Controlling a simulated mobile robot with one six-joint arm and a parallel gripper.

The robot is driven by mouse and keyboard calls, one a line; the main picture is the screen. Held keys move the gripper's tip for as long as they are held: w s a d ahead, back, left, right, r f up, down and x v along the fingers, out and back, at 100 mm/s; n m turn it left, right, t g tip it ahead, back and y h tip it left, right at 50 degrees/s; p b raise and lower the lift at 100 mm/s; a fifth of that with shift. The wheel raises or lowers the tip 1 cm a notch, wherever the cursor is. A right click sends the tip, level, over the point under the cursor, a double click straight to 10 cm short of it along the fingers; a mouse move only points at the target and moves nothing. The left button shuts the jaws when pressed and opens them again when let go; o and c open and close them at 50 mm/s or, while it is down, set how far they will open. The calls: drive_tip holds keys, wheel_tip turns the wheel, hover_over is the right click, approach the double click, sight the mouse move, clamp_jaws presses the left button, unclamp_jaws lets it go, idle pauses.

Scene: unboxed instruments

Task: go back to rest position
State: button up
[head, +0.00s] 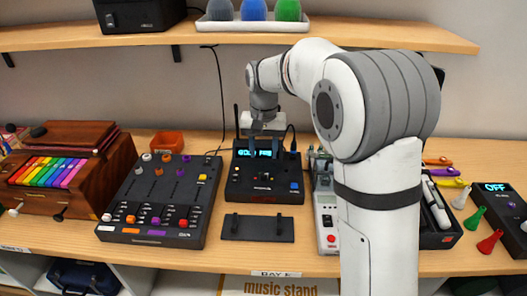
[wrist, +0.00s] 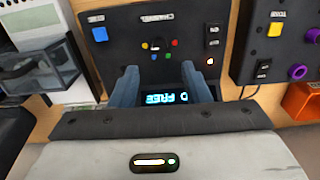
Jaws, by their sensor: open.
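My gripper (head: 262,150) is at the end of my white and grey arm, over the rear of a black device (head: 264,188) with a lit cyan display. In the wrist view its two blue-grey fingers (wrist: 157,78) stand apart with nothing between them. The device's panel (wrist: 158,28) shows beyond the fingers, with coloured buttons and a blue button. Its display (wrist: 167,98) shows between the fingers and appears upside down there. Part of the display text is hidden. I cannot tell whether the fingertips touch the device.
A black mixer-like panel (head: 160,200) and a wooden instrument with coloured keys (head: 72,170) stand left. A flat black plate (head: 258,228) lies in front. A grey device (head: 328,215) stands close right. A shelf (head: 380,36) overhangs behind; an orange tray (head: 167,143) sits at the back.

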drive_tip(key=s+d+t, duration=0.1)
drive_tip(key=s+d, duration=0.7)
drive_tip(key=s, duration=0.5)
drive_tip(key=s+d+t, duration=0.1)
drive_tip(key=s+d, duration=0.7)
drive_tip(key=s, duration=0.5)
drive_tip(key=shift+s+r+n+t, duration=0.25)
drive_tip(key=shift+s+n+t, duration=0.05)
drive_tip(key=shift+t, duration=0.1)
drive_tip(key=shift+d, duration=0.1)
